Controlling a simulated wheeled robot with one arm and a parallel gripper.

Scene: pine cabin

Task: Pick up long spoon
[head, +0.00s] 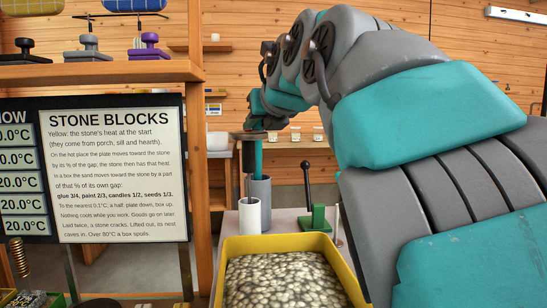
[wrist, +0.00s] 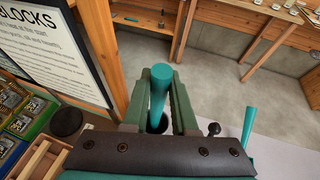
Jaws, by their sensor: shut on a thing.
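The long spoon shows as a teal rod (wrist: 158,92) standing between the two green fingers of my gripper (wrist: 158,104) in the wrist view. My gripper is shut on it. In the head view my gripper (head: 254,136) is at the far end of my arm, above a grey cylindrical holder (head: 260,191). The teal rod (head: 258,156) runs down from it into the holder's mouth. The rod's lower end and any spoon bowl are hidden. I cannot tell whether it touches the holder's bottom.
A white cylinder (head: 249,216) stands beside the grey holder. A green lever stand (head: 315,216) with a black knob is to its right. A yellow tray (head: 235,246) of pale pebbles is in front. A stone blocks sign (head: 118,165) and wooden shelf (head: 110,72) stand left.

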